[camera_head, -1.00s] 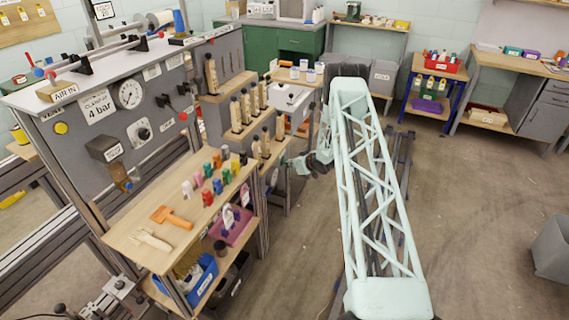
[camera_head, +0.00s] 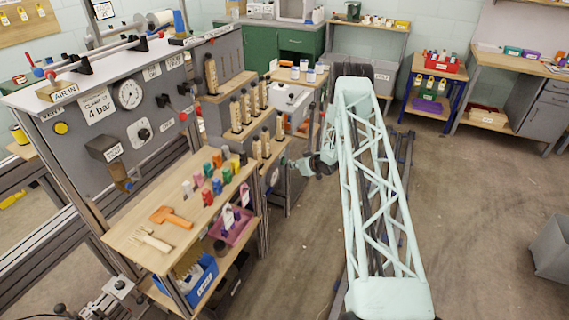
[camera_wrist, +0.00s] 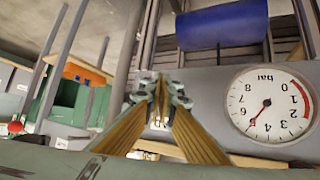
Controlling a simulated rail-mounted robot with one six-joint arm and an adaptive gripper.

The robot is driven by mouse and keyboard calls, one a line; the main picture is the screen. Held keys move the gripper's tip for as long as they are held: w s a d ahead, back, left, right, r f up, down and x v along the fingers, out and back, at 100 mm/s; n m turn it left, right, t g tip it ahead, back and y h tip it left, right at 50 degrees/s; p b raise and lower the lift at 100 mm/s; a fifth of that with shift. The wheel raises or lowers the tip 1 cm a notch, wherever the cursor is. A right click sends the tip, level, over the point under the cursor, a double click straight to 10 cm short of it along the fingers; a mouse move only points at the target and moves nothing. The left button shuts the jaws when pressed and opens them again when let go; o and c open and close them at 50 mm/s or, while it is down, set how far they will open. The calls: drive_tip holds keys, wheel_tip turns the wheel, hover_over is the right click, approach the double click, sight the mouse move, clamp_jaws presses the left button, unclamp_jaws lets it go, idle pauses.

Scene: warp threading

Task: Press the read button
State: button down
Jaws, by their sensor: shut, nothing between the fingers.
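I cannot make out the read button in any view. My gripper (camera_wrist: 160,88) is shut and empty in the wrist view, its fingertips meeting near the middle of the picture. The wrist view is upside down. A round white bar gauge (camera_wrist: 270,105) stands to the right of the fingertips, on a grey panel. Whether the fingertips touch anything is unclear. In the head view my gripper (camera_head: 299,165) is small, at the end of my arm, beside the right end of the grey stepped stand; its fingers are too small to read there.
A grey panel (camera_head: 83,150) with a clamp gauge (camera_head: 128,94) stands at the left. A wooden bench (camera_head: 140,215) holds coloured pegs and an orange tool (camera_head: 171,217). A stand of wooden bobbins (camera_head: 246,106) is behind it.

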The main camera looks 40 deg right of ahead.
drive_tip(key=s, duration=0.1)
drive_tip(key=s+d, duration=0.2)
drive_tip(key=shift+s, duration=0.4)
drive_tip(key=shift+r, duration=0.1)
idle(0.9)
